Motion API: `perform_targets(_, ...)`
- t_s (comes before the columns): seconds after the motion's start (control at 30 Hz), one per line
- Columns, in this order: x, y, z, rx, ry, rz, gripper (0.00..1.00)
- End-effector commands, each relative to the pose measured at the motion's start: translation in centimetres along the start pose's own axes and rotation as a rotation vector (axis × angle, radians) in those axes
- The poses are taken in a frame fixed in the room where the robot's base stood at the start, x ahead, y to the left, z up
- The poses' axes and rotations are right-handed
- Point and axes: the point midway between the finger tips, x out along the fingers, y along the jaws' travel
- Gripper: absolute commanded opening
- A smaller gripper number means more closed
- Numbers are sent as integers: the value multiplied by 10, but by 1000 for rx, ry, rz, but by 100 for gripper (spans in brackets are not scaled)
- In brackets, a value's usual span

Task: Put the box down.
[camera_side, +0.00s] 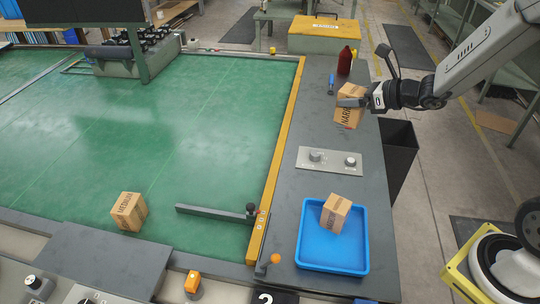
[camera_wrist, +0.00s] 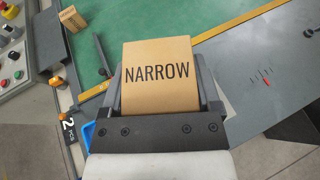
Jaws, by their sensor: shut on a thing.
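A cardboard box (camera_side: 351,92) printed "NARROW" is held in my gripper (camera_side: 353,102) over the far part of the grey side table (camera_side: 322,118). In the wrist view the same box (camera_wrist: 158,92) sits between the two fingers of my gripper (camera_wrist: 168,90), its lettering facing the camera. In the side view the box is slightly tilted. I cannot tell if its underside touches the table. A second box (camera_side: 335,213) sits tilted in the blue tray (camera_side: 362,255). A third box (camera_side: 128,212), with partly readable lettering, sits on the green surface (camera_side: 180,130).
A red bottle (camera_side: 345,62) and a small blue-handled tool (camera_side: 331,84) stand near the held box. A knobbed panel (camera_side: 329,160) lies mid-table. A yellow rail (camera_side: 276,160) edges the green surface. A dark bin (camera_side: 397,155) is beside the table. Bare table lies between box and panel.

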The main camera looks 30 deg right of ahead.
Motion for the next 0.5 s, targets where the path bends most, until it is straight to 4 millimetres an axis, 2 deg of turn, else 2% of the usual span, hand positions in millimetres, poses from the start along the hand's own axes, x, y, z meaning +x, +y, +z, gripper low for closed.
perform_targets(0.27, 7, 24, -36, -39, 3, 107, 10)
perform_targets(0.5, 9, 66, -87, -107, 5, 279, 10)
